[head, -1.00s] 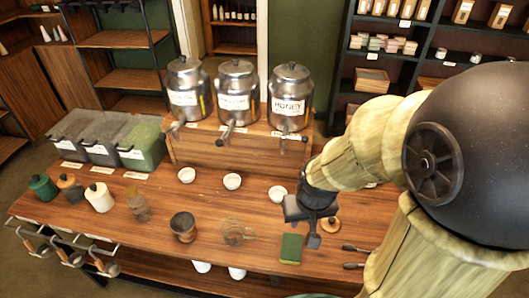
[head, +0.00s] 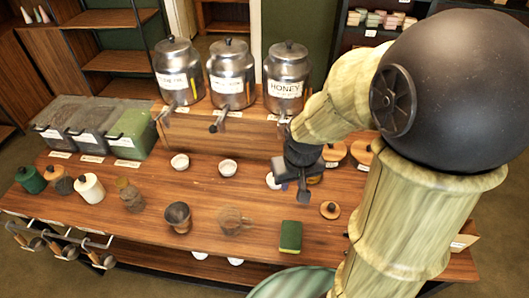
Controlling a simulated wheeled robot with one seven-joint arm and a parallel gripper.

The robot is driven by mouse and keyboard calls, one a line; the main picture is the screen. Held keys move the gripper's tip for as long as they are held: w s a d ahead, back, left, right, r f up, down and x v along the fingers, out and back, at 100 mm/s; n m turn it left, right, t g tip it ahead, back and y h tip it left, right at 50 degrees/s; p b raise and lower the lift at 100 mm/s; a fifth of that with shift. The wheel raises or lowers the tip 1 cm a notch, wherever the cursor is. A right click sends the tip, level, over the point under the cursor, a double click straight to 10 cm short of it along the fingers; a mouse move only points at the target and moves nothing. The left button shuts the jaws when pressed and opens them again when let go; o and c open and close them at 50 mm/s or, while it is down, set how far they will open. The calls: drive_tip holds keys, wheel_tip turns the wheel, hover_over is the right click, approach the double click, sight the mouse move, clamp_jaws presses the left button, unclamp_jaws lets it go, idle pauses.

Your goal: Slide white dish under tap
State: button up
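Three small white dishes stand on the wooden counter in front of the metal canisters: a left dish (head: 180,161), a middle dish (head: 228,167) and a right dish (head: 271,181). The right dish is partly hidden behind my gripper (head: 293,190), which appears just to its right. I cannot tell whether they touch, or whether the fingers are open. Three metal canisters with taps stand on a raised wooden shelf behind the dishes: a left canister (head: 178,72), a middle canister (head: 231,75) and one labelled HONEY (head: 286,78). The honey tap (head: 285,119) is partly covered by my arm.
A green sponge (head: 290,236) and a wooden lid (head: 330,210) lie near the front edge. A brown cup (head: 178,216), a glass mug (head: 234,220) and several jars stand at the front left. Lidded bins (head: 125,135) stand at the back left.

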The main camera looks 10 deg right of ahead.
sight(269, 183)
drive_tip(key=w+a+f+n+g+b, duration=0.1)
drive_tip(key=w+a+f+n+b, duration=0.1)
drive_tip(key=w, duration=0.6)
drive_tip(key=w+a+f+n+h+b, duration=0.1)
drive_tip(key=w+a+f+n+b, duration=0.1)
drive_tip(key=w, duration=0.6)
drive_tip(key=shift+w+a+f+g+b, duration=0.2)
drive_tip(key=shift+f+g+b, duration=0.2)
drive_tip(key=shift+f+b, duration=0.35)
drive_tip(key=shift+d+f, duration=0.1)
drive_tip(key=f, duration=0.5)
drive_tip(key=d+f, duration=0.1)
drive_tip(key=f, duration=0.5)
drive_tip(key=w+f, duration=0.1)
drive_tip(key=f, duration=0.5)
drive_tip(key=shift+d+f, duration=0.1)
drive_tip(key=shift+d, duration=0.25)
drive_tip(key=shift+c, duration=0.2)
clamp_jaws()
drive_tip(key=shift+s, duration=0.1)
